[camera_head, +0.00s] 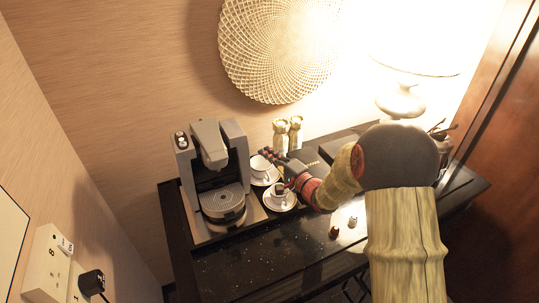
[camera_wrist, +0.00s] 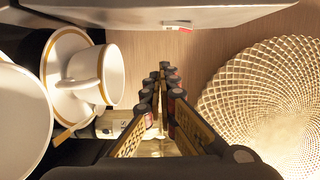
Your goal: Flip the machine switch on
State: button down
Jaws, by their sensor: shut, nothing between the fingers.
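The coffee machine (camera_head: 218,165) is silver and black and stands on the black counter, left of my gripper. A grey panel (camera_wrist: 160,14), which looks like part of the machine, crosses the top of the wrist view. A small white and red piece (camera_wrist: 180,25) shows at its lower edge, possibly the switch; I cannot tell its position. My gripper (camera_head: 268,156) is shut and empty, above the cups and right of the machine. In the wrist view my gripper's fingertips (camera_wrist: 164,68) point toward the panel, apart from it in the picture.
White gold-rimmed cups on saucers (camera_head: 277,204) stand right of the machine, under my gripper. Two pale bottles (camera_head: 281,137) stand behind. Two small capsules (camera_head: 334,232) lie on the counter (camera_head: 255,268). A lamp (camera_head: 401,100) is at the back right. A wall socket (camera_head: 48,265) is at the left.

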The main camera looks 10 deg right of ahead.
jog(key=p+v, duration=0.2)
jog(key=v, duration=0.8)
jog(key=shift+d+f, duration=0.1)
